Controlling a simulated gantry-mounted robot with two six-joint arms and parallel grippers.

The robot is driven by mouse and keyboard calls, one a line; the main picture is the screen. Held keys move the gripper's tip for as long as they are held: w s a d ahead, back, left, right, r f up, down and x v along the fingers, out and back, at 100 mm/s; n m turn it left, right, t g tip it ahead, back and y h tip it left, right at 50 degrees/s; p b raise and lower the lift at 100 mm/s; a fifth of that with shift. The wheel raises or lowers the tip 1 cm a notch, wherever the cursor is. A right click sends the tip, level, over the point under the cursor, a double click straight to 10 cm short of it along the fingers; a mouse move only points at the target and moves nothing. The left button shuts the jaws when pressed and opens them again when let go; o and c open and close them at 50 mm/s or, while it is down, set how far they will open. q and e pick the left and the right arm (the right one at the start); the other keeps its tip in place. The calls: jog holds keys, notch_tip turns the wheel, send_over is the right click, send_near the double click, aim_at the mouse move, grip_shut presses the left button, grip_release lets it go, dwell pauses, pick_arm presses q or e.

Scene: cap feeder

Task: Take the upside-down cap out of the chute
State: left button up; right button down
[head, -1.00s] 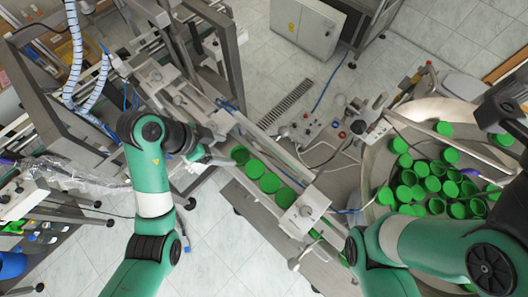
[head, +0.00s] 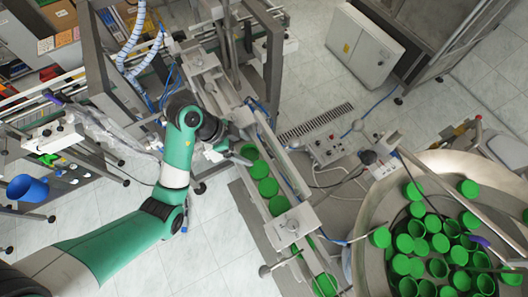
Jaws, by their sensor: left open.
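Several green caps sit in a row in the metal chute (head: 290,176) in the middle of the view. The cap at the upper end of the row (head: 249,152) looks partly darker than the others, but I cannot tell for sure which way up it is. Three more caps, among them one lower in the row (head: 279,205), lie below it. My left gripper (head: 236,158) is open at the left side of the chute, close to the upper cap. I cannot tell whether it touches the cap. My right gripper is out of view.
A round feeder bowl (head: 362,190) with many loose green caps stands at the right. A metal block (head: 293,226) spans the chute below the row. Another cap (head: 325,285) lies further down. A grey cabinet (head: 362,42) stands behind on the tiled floor.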

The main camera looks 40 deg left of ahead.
pick_arm(q)
jog(key=shift+f, duration=0.7)
jog(key=shift+s+d+f, duration=0.1)
jog(key=shift+d, duration=0.15)
jog(key=shift+c, duration=1.3)
jog(key=c, duration=0.5)
jog(key=shift+r, duration=0.2)
jog(key=shift+c, duration=0.2)
jog(key=shift+r, duration=0.15)
